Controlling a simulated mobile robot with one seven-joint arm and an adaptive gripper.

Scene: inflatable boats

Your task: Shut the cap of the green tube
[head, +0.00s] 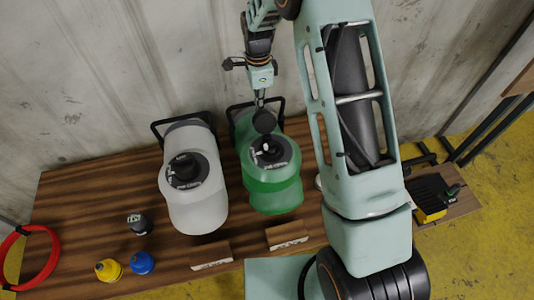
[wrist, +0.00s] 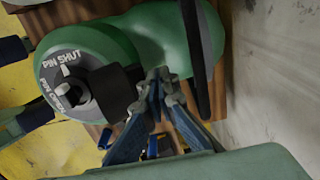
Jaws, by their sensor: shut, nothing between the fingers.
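The green tube (head: 272,190) stands on the wooden table, below and left of my arm in the head view. Its valve (head: 268,152) has a grey collar; in the wrist view the collar (wrist: 60,62) reads PIN SHUT and PIN OPEN, and a pale pin shows in the middle. The black cap (head: 264,121) is open, tilted up at the valve's wall side; it also shows in the wrist view (wrist: 112,92). My gripper (head: 260,102) is shut and empty behind the cap. In the wrist view its fingertips (wrist: 160,76) are close beside the cap; I cannot tell whether they touch.
Black handles (head: 281,113) rise behind the tubes, near the wall. Small wooden signs (head: 286,236), yellow (head: 109,270) and blue (head: 142,263) pieces and a black one (head: 138,224) lie in front.

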